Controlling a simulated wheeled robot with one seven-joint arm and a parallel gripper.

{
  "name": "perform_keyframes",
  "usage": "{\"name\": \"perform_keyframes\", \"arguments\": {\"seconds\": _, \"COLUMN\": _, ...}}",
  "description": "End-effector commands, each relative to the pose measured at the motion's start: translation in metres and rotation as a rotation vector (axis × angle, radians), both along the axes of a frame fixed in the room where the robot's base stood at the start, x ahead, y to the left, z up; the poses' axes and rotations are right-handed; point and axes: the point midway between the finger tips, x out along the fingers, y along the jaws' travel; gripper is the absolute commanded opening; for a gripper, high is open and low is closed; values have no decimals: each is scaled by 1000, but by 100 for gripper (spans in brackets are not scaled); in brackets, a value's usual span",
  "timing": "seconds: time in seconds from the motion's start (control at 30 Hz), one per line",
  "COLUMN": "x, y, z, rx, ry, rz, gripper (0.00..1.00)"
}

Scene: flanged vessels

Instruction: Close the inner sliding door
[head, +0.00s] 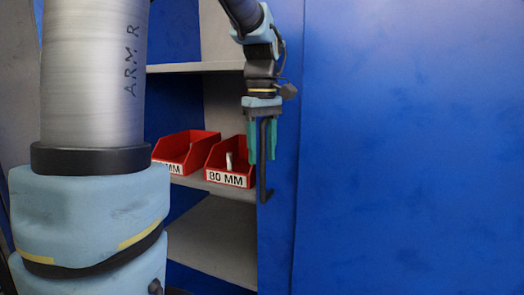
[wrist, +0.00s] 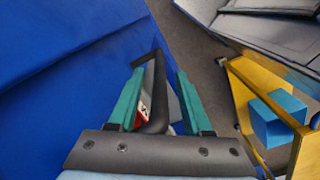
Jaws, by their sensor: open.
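The inner sliding door (head: 281,240) is a blue panel at the middle of the head view, with the cabinet open to its left. A long black handle (head: 264,190) stands upright near its left edge. My gripper (head: 262,158) points down with its teal fingers open, one on each side of the handle. In the wrist view, the black handle (wrist: 157,85) shows as a bent bar between the open fingers (wrist: 157,78). I cannot tell whether either finger touches it.
A larger blue panel (head: 410,150) fills the right. In the opening, two red bins (head: 185,150) (head: 229,165) stand on a grey shelf (head: 215,187), one labelled 80 MM.

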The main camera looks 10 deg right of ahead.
Motion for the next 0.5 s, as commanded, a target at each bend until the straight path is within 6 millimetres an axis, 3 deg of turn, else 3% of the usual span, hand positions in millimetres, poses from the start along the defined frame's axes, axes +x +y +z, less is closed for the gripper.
{"name": "perform_keyframes", "arguments": {"seconds": 0.3, "x": 0, "y": 0, "z": -3, "rx": -1, "ry": 0, "rz": 0, "gripper": 50}}
{"name": "perform_keyframes", "arguments": {"seconds": 0.5, "x": 0, "y": 0, "z": -2, "rx": -1, "ry": 0, "rz": 0, "gripper": 27}}
